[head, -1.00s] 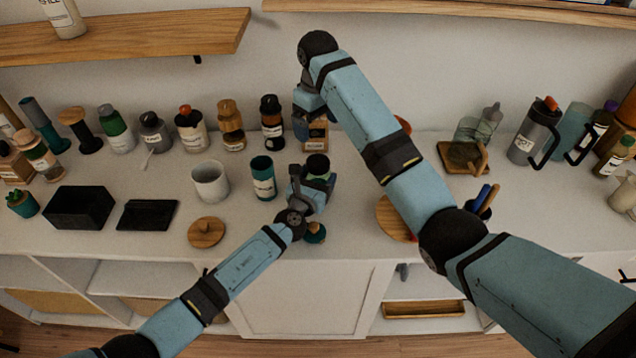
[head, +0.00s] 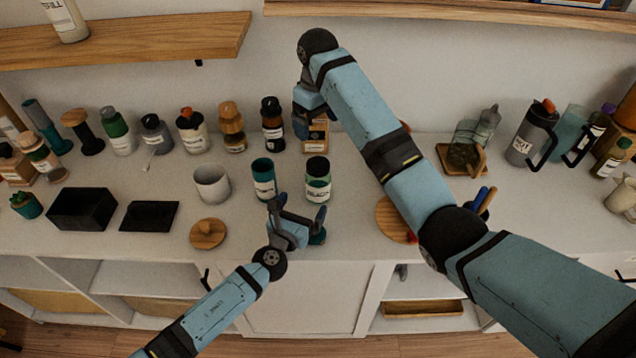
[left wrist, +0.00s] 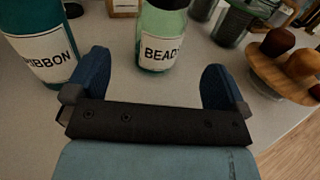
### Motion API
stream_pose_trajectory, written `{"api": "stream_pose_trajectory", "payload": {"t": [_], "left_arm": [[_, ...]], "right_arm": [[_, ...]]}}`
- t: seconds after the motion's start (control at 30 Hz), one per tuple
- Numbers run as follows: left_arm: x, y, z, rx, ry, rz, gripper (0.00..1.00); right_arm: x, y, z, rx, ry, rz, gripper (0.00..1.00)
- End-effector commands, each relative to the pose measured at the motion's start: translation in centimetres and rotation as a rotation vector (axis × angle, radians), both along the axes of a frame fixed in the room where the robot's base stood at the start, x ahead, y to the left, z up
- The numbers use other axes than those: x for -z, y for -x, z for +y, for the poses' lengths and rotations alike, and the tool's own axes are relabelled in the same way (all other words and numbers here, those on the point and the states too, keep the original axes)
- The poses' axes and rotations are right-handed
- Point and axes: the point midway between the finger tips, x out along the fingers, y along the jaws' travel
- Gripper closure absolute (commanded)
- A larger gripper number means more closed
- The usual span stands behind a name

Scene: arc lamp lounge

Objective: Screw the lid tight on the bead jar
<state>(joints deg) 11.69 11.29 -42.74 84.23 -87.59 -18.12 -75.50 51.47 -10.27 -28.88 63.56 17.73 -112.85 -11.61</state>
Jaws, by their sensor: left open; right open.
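The bead jar (head: 318,184) is a green glass jar with a white label, standing upright on the white counter. Its black lid (head: 317,164) sits on top; I cannot tell how tight it is. The jar also shows in the left wrist view (left wrist: 160,42), its label reading "BEAD" and its top cut off. My left gripper (head: 299,208) is open and empty, in front of the jar and apart from it. In the left wrist view the jar stands beyond and between the open fingers (left wrist: 153,85). My right gripper (head: 310,122) is at the back near the wall, beside a small wooden box; its fingers are mostly hidden.
A teal ribbon jar (head: 264,180) stands close left of the bead jar. A white cup (head: 212,184) and a round wooden lid (head: 207,233) are farther left. Several bottles line the back. A round wooden board (head: 392,218) lies right, partly behind my right arm.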

Motion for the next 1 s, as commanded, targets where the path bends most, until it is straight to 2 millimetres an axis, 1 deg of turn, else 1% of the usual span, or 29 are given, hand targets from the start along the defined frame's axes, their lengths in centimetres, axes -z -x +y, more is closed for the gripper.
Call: {"api": "stream_pose_trajectory", "payload": {"t": [0.03,0.1,0.2,0.3,1.0], "left_arm": [[0.0,0.9,0.4,0.0,0.0,0.001,0.0],[0.1,1.9,0.8,0.0,0.0,0.001,0.0],[0.1,2.9,1.2,0.001,0.001,0.001,0.0],[0.0,3.3,1.4,0.001,0.001,0.0,0.0],[0.0,3.5,1.4,0.0,0.0,0.0,0.0]], "right_arm": [[-0.1,0.0,0.0,0.0,0.0,0.0,0.08],[0.0,0.0,0.0,0.0,0.0,0.0,0.08],[0.0,0.0,0.0,0.0,0.0,0.0,0.08],[0.0,0.0,0.0,0.0,0.0,0.0,0.08],[0.0,0.0,0.0,0.0,0.0,0.0,0.08]]}}
